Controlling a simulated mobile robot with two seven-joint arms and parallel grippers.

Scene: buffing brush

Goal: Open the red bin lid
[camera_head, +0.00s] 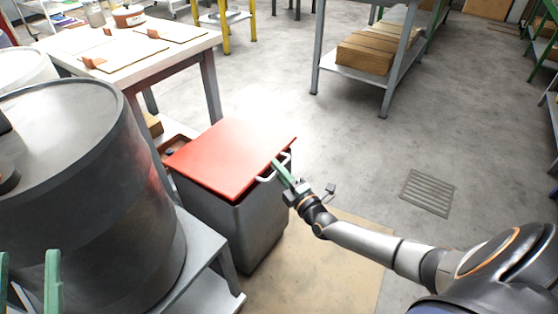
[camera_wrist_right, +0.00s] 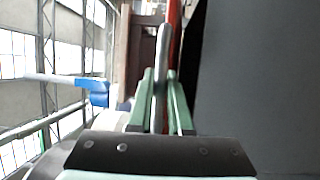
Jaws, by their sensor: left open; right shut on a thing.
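A grey bin (camera_head: 245,222) stands on the floor with a flat red lid (camera_head: 232,152) on top. The lid lies level on the bin. A pale metal handle (camera_head: 284,163) sticks out from the lid's right edge. My right gripper (camera_head: 278,167) is shut on this handle; in the right wrist view the handle (camera_wrist_right: 160,70) runs between the two green fingers, with the red lid edge (camera_wrist_right: 174,40) just behind. My left gripper (camera_head: 27,280) is at the bottom left corner of the head view, open and empty, partly cut off by the frame.
A large dark grey drum (camera_head: 90,200) on a metal stand (camera_head: 205,262) is left of the bin. A worktable (camera_head: 190,48) is behind it. A shelf with wooden boxes (camera_head: 370,55) stands farther back. The floor right of the bin is clear, with a drain grate (camera_head: 428,192).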

